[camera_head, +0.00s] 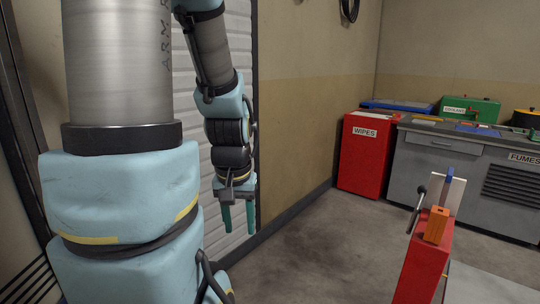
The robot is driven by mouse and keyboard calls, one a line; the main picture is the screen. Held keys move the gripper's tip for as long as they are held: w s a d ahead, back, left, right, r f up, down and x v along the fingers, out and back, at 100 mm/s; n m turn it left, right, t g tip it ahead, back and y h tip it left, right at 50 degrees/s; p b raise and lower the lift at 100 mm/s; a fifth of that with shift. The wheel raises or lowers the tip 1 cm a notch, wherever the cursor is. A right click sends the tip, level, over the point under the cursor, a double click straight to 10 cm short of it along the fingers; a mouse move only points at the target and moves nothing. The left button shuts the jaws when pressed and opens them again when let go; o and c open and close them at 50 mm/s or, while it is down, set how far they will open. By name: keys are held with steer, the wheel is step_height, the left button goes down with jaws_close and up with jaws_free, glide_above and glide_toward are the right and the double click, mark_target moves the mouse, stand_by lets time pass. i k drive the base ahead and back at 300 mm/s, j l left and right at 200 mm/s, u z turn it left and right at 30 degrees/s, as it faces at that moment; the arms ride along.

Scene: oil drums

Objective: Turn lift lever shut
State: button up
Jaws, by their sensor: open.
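A red post-like stand (424,272) rises at the lower right.
A red WIPES cabinet (370,157) stands by the back wall. A grey FUMES bench (450,168) is right of it, with a green COOLANT box (470,109) on top. A white slatted shutter (213,120) is behind my arm. The middle floor (325,240) is clear.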

mark_target(448, 180)
steer(key=z, duration=1.3)
steer(key=i+j+z, duration=0.1)
steer(key=j, duration=0.35)
steer(key=i+j, duration=0.1)
steer(key=j, duration=0.35)
steer(key=j+z, duration=0.15)
steer(key=j, duration=0.3)
steer(key=i+j, duration=0.15)
steer(key=i, duration=0.4)
